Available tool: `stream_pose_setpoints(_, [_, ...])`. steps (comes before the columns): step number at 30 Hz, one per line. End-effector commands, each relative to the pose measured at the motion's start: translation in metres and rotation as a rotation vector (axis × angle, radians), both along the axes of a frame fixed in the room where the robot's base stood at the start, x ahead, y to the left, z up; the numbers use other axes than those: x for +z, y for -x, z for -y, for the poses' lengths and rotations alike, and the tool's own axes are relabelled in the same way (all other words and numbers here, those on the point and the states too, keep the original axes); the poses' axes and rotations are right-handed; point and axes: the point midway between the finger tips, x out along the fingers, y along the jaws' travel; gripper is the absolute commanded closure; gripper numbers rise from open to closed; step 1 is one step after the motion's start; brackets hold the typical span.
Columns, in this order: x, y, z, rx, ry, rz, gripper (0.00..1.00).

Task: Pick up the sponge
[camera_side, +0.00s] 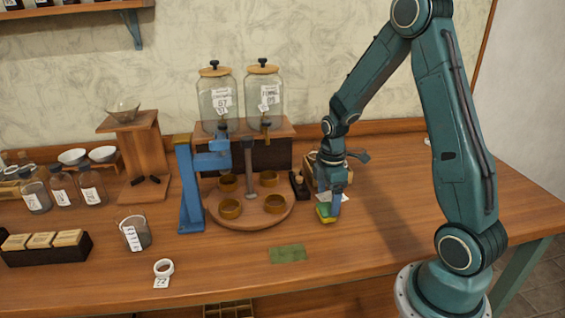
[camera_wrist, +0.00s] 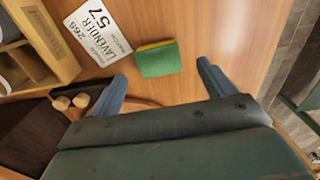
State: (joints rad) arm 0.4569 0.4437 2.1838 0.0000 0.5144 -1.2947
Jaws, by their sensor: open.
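The sponge (camera_side: 324,214) is a small block with a green top and a yellow edge, lying on the wooden table. My gripper (camera_side: 332,207) is low over the table at the sponge and points down. In the wrist view my gripper (camera_wrist: 162,72) has its two blue fingers spread wide, with nothing held between them. In the side view a finger hides part of the sponge. I cannot tell whether a finger touches it.
A white "Lavender 57" card (camera_wrist: 97,28) lies beside the sponge, near a wooden box (camera_wrist: 40,38). A round tray (camera_side: 250,220) with several cups stands left of my gripper. A flat green patch (camera_side: 288,254) lies in front. The table (camera_side: 400,255) is clear to the right.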

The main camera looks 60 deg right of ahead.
Motion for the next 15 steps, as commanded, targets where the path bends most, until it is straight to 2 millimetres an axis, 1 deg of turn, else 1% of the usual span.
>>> stream_pose_setpoints(3, [-0.013, 0.0, 0.001, 0.0, -0.002, -0.004, 0.18])
stream_pose_setpoints(9, [-0.032, 0.0, 0.001, 0.0, -0.001, -0.002, 0.18])
stream_pose_setpoints(15, [-0.039, -0.001, 0.001, 0.0, 0.001, 0.001, 0.18])
